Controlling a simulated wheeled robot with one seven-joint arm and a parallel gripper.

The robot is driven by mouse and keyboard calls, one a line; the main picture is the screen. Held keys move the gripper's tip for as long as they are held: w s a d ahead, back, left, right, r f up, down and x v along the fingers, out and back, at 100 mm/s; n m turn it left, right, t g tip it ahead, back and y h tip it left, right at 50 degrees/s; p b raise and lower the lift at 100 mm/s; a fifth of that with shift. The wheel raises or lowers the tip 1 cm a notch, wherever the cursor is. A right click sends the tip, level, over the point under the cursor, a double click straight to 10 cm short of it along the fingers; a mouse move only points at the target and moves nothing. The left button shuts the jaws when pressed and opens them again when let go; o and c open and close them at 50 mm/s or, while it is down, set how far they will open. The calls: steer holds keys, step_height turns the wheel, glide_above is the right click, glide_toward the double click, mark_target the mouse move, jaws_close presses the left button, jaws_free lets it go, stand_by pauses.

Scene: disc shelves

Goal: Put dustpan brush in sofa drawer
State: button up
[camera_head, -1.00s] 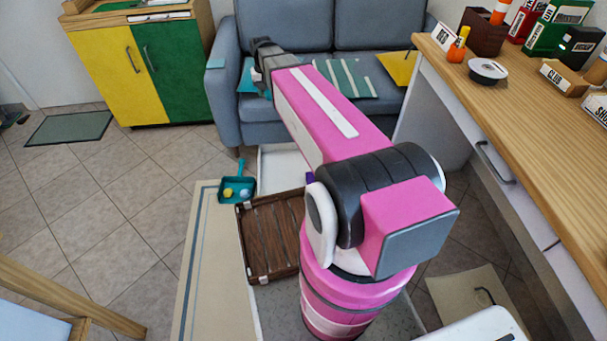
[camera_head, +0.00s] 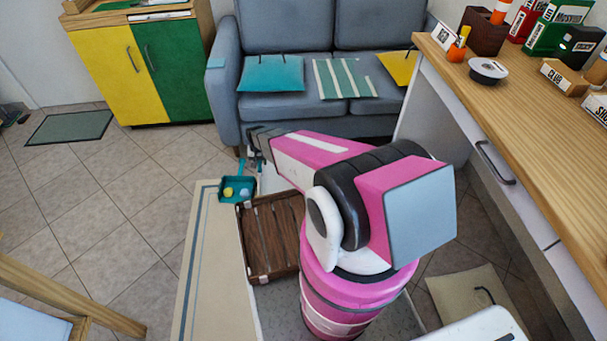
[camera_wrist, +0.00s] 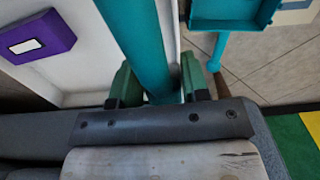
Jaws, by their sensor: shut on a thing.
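In the wrist view my gripper (camera_wrist: 158,85) has its green fingertips shut on a long teal handle, which I take as the dustpan brush (camera_wrist: 140,35); its far end is out of view. In the head view my gripper (camera_head: 256,158) is low in front of the sofa, just above the teal dustpan (camera_head: 238,195). A white, drawer-like space, which looks like the open sofa drawer (camera_wrist: 80,75), lies under and left of the brush. It also shows as a white strip in the head view (camera_head: 270,182), partly hidden by my arm.
A purple box (camera_wrist: 37,38) lies in the white space. The dustpan, holding a yellow and a pale ball, sits beside a brown slatted crate (camera_head: 270,235). The sofa (camera_head: 315,125) stands behind, the wooden desk (camera_head: 530,130) at right. Tiled floor is free at left.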

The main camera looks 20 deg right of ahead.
step_height(320, 180, down, 8)
steer(key=s, duration=0.2)
glide_above(281, 182)
step_height(281, 182, down, 7)
steer(key=shift+s+f, duration=0.1)
steer(key=shift+f, duration=1.9)
steer(key=shift+f, duration=0.15)
steer(key=o, duration=0.8)
steer(key=shift+o, duration=0.2)
